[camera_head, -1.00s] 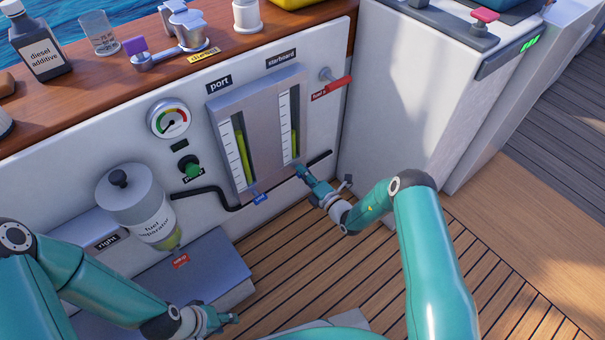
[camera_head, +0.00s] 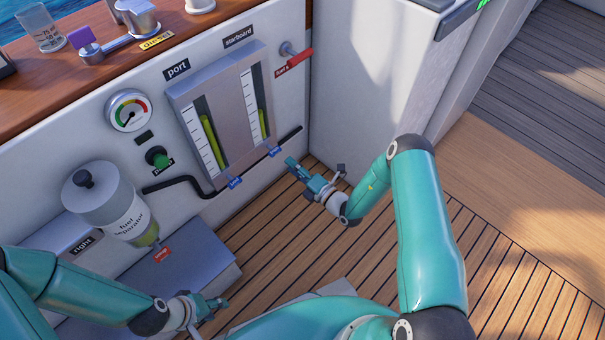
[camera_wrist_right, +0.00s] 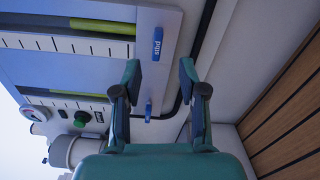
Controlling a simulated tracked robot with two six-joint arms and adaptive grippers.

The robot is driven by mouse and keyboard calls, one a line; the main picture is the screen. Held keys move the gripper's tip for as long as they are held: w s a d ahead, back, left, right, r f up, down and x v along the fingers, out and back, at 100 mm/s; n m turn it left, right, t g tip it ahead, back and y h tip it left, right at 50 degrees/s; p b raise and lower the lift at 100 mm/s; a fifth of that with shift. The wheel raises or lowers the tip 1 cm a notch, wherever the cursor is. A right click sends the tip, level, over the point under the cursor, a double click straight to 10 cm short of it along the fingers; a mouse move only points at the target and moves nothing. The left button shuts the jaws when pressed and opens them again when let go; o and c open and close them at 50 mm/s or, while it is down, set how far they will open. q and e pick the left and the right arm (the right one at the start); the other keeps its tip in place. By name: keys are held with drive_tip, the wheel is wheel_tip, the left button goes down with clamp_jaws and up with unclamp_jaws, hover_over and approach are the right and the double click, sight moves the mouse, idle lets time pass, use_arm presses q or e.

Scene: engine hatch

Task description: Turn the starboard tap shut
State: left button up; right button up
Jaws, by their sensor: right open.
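The starboard tap (camera_head: 275,152) is a small blue handle below the starboard sight tube (camera_head: 260,112). It also shows in the right wrist view, marked "stbd" (camera_wrist_right: 157,43). Its handle lies crosswise, along the gauge panel's lower edge, much like the port tap (camera_head: 235,183). My right gripper (camera_head: 290,166) is open and empty, a little right of and below the starboard tap, apart from it. In the right wrist view its two fingers (camera_wrist_right: 160,75) stand wide apart with nothing between. My left gripper (camera_head: 221,303) is low at the left, away from the taps; its opening is unclear.
A black hose (camera_head: 293,138) runs along the wall behind the taps. A red fuel lever (camera_head: 300,57) sits to the upper right. The fuel separator (camera_head: 115,205), green knob (camera_head: 157,156) and grey box (camera_head: 180,272) are left. The wooden deck (camera_head: 270,225) is open below.

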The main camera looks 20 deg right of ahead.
drive_tip(key=v, duration=0.4)
idle(0.4)
